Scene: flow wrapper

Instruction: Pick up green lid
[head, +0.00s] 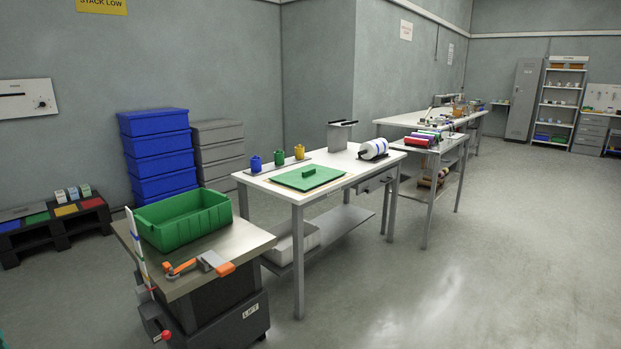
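The green lid (290,180) is a flat green panel with a raised green grip bar (309,170) on top. It lies flat on the white table (275,192) in the middle of the head view, near the table's front left part. An open green bin (188,232) stands apart from it on the cart at the left. My gripper is not in view.
The grey-topped cart (240,240) stands left of the white table and also holds an orange and grey tool (202,264). Blue, green and yellow cups (279,158) stand behind the lid. A white roll (373,149) lies to its right. Open floor (430,295) lies in front.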

